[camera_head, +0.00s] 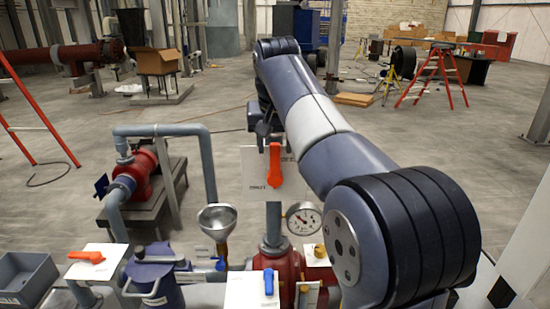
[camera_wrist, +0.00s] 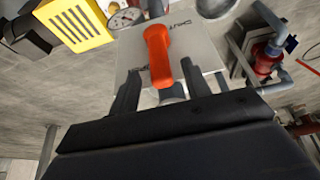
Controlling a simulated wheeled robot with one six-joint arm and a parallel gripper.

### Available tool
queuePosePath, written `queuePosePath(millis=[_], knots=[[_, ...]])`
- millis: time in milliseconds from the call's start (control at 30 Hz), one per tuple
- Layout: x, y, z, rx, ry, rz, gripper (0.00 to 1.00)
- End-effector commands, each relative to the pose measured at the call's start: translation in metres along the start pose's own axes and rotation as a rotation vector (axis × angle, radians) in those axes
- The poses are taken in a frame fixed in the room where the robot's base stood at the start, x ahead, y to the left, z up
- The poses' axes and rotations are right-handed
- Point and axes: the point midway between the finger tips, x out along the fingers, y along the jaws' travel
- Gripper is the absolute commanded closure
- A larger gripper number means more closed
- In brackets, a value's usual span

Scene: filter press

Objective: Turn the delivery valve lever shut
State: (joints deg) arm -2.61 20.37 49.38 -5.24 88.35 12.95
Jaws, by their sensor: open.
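An orange lever (camera_head: 274,165) stands upright on a white plate (camera_head: 258,186) in the middle of the head view. It is the lever at my gripper; the plate's lettering is too small to read surely. The same orange lever shows in the wrist view (camera_wrist: 158,52), with its plate (camera_wrist: 203,55) behind it. My gripper (camera_wrist: 160,72) is open, with one dark finger on each side of the lever in the picture. Gaps show between the lever and both fingers. In the head view my gripper (camera_head: 264,128) is at the plate's top edge, partly hidden.
A second orange lever (camera_head: 86,257) lies crosswise at the left, and a blue lever (camera_head: 268,281) stands below. A funnel (camera_head: 216,220), a pressure gauge (camera_head: 303,218) and pipes (camera_head: 205,165) crowd around the plate. A grey bin (camera_head: 22,280) is at the lower left.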

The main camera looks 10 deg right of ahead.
Motion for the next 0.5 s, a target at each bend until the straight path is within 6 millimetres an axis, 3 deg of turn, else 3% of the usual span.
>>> queuePosePath(millis=[200, 500], knots=[[0.035, 0.000, 0.000, 0.001, -0.003, 0.001, 0.55], [0.048, 0.000, 0.000, 0.001, 0.000, 0.000, 0.55]])
